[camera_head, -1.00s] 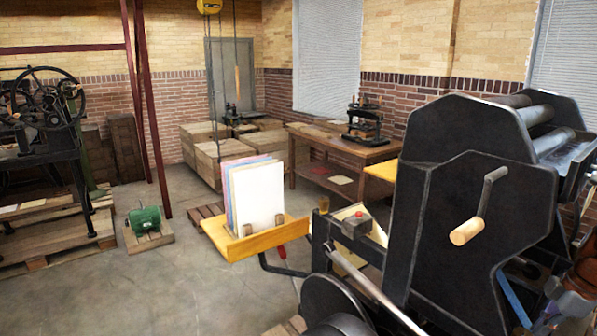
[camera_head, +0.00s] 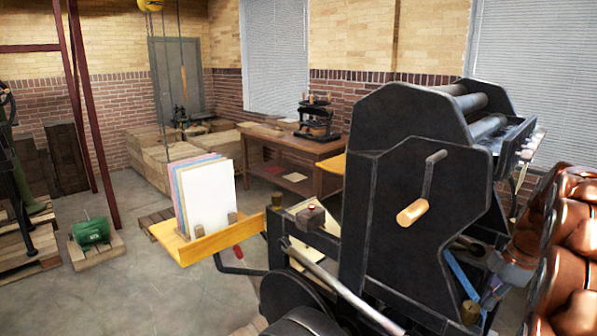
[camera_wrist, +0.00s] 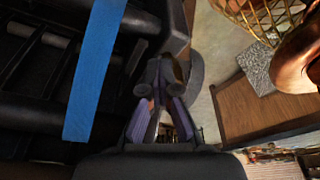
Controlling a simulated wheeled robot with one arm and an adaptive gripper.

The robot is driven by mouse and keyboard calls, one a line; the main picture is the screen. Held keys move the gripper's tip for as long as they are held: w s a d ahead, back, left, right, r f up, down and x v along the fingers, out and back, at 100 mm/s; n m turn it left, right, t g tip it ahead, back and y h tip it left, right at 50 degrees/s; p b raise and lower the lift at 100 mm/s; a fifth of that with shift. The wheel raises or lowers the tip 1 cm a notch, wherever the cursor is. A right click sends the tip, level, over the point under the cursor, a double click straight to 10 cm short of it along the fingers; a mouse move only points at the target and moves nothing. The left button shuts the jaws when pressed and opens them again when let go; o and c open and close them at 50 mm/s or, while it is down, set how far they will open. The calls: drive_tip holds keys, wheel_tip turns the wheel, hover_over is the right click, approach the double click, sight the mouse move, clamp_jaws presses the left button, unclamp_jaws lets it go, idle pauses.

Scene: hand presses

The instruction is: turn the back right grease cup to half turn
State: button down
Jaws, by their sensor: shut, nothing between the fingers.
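The press (camera_head: 425,180) is a large black machine with a wooden-handled crank and rollers on top. A small brass cup-like part (camera_head: 470,312) shows low on its right side in the head view. Another brass part (camera_head: 277,200) sits at its left end. I cannot tell from these views which is the back right grease cup, nor how far it is turned. My gripper (camera_wrist: 158,80) is shut and empty in the wrist view, pointing past the press's dark frame. In the head view my gripper (camera_head: 490,292) is small and blurred, close beside the low brass part.
A blue bar (camera_wrist: 92,70) crosses the wrist view left of my gripper. A wooden board or table (camera_wrist: 265,115) and a wire basket (camera_wrist: 260,15) lie to the right. A yellow feed board (camera_head: 205,243) holds paper sheets.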

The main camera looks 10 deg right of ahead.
drive_tip(key=shift+s+a+f+b, duration=0.15)
drive_tip(key=shift+s+b, duration=0.35)
drive_tip(key=shift+b, duration=1.1)
drive_tip(key=shift+s+a+b, duration=0.5)
drive_tip(key=shift+b, duration=1.05)
drive_tip(key=shift+s+d+b, duration=0.15)
drive_tip(key=shift+s+b, duration=0.05)
drive_tip(key=shift+b, duration=0.1)
wheel_tip(320, 180, up, 6)
drive_tip(key=p, duration=0.1)
drive_tip(key=shift+s+d, duration=0.15)
idle(0.5)
